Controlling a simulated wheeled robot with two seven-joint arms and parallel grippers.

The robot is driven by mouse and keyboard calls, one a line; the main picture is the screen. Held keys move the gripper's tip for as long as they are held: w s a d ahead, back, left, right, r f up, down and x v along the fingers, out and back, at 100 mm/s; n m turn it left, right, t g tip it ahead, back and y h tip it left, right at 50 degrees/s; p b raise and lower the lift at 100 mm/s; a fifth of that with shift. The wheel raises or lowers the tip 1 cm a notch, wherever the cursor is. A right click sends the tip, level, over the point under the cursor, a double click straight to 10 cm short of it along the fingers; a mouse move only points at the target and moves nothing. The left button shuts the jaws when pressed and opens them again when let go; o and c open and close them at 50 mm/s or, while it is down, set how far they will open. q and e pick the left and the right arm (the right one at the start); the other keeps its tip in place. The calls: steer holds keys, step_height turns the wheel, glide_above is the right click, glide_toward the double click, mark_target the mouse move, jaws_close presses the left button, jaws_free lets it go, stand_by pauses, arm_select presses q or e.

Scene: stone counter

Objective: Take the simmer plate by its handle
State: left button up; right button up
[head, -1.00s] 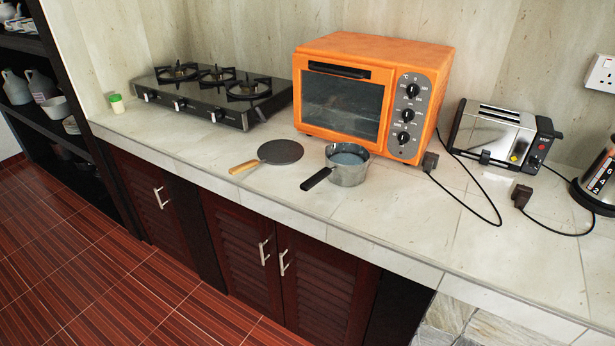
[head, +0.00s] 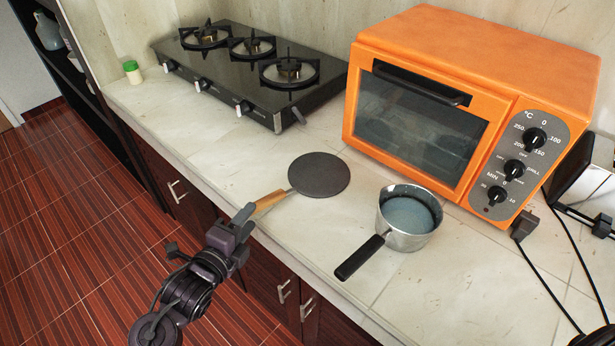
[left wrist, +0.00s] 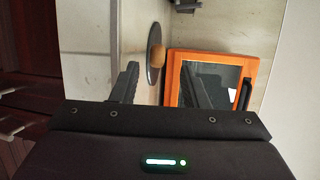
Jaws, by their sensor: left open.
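The simmer plate (head: 320,175) is a flat dark grey disc lying on the stone counter, with a wooden handle (head: 267,203) pointing to the front left, toward the counter edge. My left gripper (head: 246,217) is at the end of the handle, by the counter's front edge. In the left wrist view the plate (left wrist: 151,75) shows edge-on, with its round wooden handle end (left wrist: 158,57) beyond the two spread fingers and between them. The left gripper (left wrist: 160,85) is open and holds nothing there. My right gripper is not seen.
A saucepan (head: 408,218) with a black handle stands right of the plate. The orange oven (head: 470,110) is behind it, and a black gas stove (head: 250,75) is at the back left. A green-lidded jar (head: 132,72) stands at the far left.

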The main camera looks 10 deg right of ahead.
mark_target(254, 214)
arm_select(q)
steer(key=x, duration=0.2)
steer(key=p+x, duration=0.1)
steer(key=x, duration=0.2)
steer(key=shift+f, duration=0.25)
jaws_close()
